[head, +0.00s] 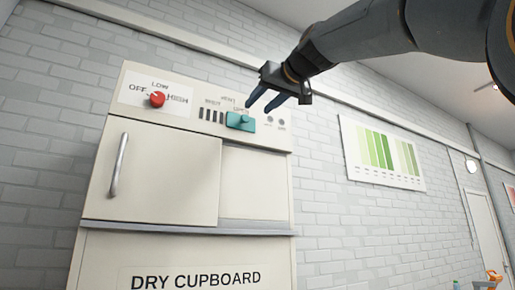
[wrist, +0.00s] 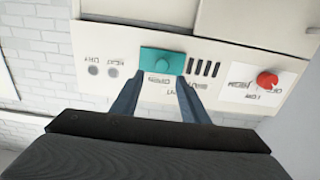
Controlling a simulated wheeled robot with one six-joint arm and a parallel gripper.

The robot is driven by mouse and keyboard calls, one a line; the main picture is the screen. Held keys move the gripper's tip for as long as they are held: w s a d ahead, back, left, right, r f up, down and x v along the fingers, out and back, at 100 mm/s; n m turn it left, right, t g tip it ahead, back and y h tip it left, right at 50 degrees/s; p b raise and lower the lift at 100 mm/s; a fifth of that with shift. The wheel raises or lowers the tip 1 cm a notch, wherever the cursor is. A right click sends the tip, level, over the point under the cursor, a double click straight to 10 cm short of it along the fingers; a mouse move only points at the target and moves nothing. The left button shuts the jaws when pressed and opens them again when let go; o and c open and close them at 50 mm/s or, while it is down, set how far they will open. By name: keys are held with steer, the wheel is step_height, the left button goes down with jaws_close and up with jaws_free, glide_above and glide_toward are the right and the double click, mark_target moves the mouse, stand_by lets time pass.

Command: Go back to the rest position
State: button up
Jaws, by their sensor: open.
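My gripper (head: 261,106) is open and empty, with two blue fingers, at the upper right of the cupboard's control panel. In the wrist view, which shows the panel upside down, my gripper (wrist: 160,77) has its fingertips at either side of the teal vent slider's lower edge. The teal slider (head: 240,121) is at the OPEN end of its scale; it also shows in the wrist view (wrist: 161,62). I cannot tell whether the fingers touch it. My arm reaches in from the upper right.
The dry cupboard (head: 150,238) stands against a white brick wall. Its panel has a red knob (head: 157,99) marked OFF, LOW, HIGH. A green colour chart (head: 383,152) hangs at the right.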

steer(key=shift+f, duration=0.1)
steer(key=w+d+f+m+g+h+p, duration=0.1)
steer(key=w+d+f+g, duration=0.15)
steer(key=f, duration=0.85)
steer(key=w+d+f+m+g+h+p, duration=0.15)
steer(key=w+f, duration=0.25)
steer(key=f, duration=0.7)
steer(key=w+d+f+m+g+h, duration=0.1)
steer(key=w+f+h, duration=0.15)
steer(key=f, duration=0.85)
step_height(320, 180, down, 13)
steer(key=s+d+g+p, duration=0.1)
steer(key=d+g, duration=0.1)
steer(key=d, duration=0.1)
steer(key=s+d+f+m+g+h+p, duration=0.1)
steer(key=s+d+f+g, duration=0.1)
steer(key=s+f, duration=0.6)
steer(key=s+d+f+g+h+p, duration=0.1)
steer(key=s+f+g, duration=0.15)
steer(key=f, duration=0.95)
steer(key=s+d+f+g, duration=0.1)
steer(key=s+f, duration=0.5)
steer(key=s, duration=0.3)
steer(key=s+d+f+g+p, duration=0.1)
steer(key=s+d+f, duration=0.1)
steer(key=s+f, duration=0.5)
steer(key=shift+s+f+g+h, duration=0.25)
steer(key=shift+s+g+h, duration=0.1)
steer(key=shift+s, duration=0.7)
steer(key=shift+m, duration=0.25)
